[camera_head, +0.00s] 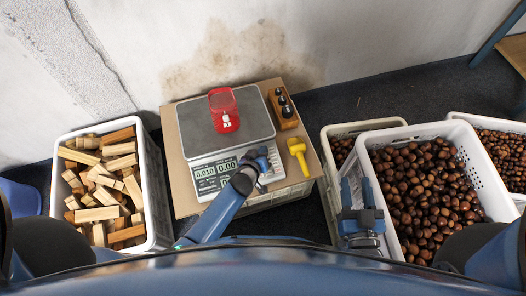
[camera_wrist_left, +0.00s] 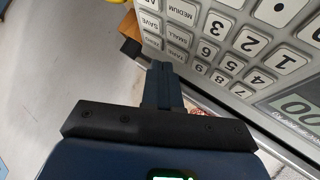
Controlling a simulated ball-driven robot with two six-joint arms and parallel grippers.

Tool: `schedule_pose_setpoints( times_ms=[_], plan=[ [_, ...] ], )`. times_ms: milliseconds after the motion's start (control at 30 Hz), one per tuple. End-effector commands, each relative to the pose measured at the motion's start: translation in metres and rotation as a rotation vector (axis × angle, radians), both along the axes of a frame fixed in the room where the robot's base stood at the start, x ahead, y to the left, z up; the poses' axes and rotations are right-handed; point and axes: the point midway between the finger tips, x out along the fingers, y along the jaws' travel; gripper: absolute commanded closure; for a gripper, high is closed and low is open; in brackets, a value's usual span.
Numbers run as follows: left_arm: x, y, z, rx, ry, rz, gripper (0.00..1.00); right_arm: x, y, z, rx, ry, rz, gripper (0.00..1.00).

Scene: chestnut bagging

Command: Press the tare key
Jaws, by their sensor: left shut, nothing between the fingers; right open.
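The scale (camera_head: 243,173) stands on a board-topped crate, with a display reading 0.010 and 0.00 at its left front and a keypad at its right. My left gripper (camera_head: 262,158) is shut and empty over the right part of the keypad. In the left wrist view its fingertips (camera_wrist_left: 160,68) are at the keypad's edge beside the tare key (camera_wrist_left: 174,54), whose label is partly legible. I cannot tell whether they touch it.
A wooden block with dark weights (camera_head: 283,107) and a yellow scoop-like tool (camera_head: 298,155) are right of the scale. A crate of wood pieces (camera_head: 154,190) stands left. Several chestnut crates (camera_head: 459,127) stand right. A stained wall (camera_head: 350,40) is behind.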

Motion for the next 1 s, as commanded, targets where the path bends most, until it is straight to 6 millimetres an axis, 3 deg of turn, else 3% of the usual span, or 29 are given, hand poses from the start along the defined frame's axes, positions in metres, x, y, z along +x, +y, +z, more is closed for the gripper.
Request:
schedule_pose_setpoints(
  times_ms=[1000],
  plan=[
    [0.0028, 0.0010, -0.0093, -0.001, 0.000, 0.001, 1.00, 0.0000, 0.0000, -0.0098, 0.000, 0.000, 0.000, 0.57]
  ],
)
